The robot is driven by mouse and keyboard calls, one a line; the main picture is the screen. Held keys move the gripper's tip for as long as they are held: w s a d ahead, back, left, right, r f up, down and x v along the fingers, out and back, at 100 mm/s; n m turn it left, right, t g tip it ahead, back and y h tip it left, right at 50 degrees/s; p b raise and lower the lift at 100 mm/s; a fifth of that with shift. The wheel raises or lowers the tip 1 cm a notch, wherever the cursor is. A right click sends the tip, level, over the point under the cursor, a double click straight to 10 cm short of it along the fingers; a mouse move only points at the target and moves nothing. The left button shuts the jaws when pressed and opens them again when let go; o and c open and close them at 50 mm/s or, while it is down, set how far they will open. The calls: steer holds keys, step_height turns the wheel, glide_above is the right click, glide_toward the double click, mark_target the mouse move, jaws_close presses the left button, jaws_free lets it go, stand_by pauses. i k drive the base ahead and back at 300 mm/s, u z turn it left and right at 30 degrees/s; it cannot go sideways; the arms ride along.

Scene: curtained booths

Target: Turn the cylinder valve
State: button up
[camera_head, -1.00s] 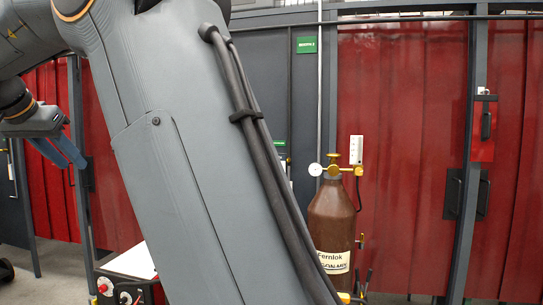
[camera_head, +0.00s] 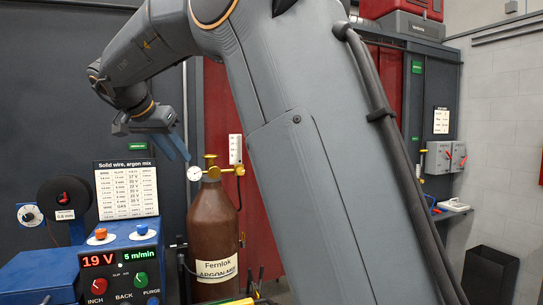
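The brown gas cylinder (camera_head: 212,222) stands upright left of my arm, with a white label reading Fernlok and argon mix. Its brass valve (camera_head: 211,166) is on top, with a round white gauge (camera_head: 194,173) on its left and brass fittings on its right. My gripper (camera_head: 178,156) hangs from my arm up and left of the valve, its two blue-grey fingers pointing down and to the right. The fingers look apart and hold nothing. In the picture they come close to the gauge, but how far apart they are in depth I cannot tell.
A blue welding machine (camera_head: 120,262) with red displays and knobs stands left of the cylinder, a settings chart (camera_head: 127,189) above it. A black wire spool (camera_head: 63,197) is further left. A dark bin (camera_head: 489,275) stands on the right. My arm hides the middle.

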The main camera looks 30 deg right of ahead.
mark_target(209, 157)
steer(key=z, duration=0.3)
steer(key=i, duration=1)
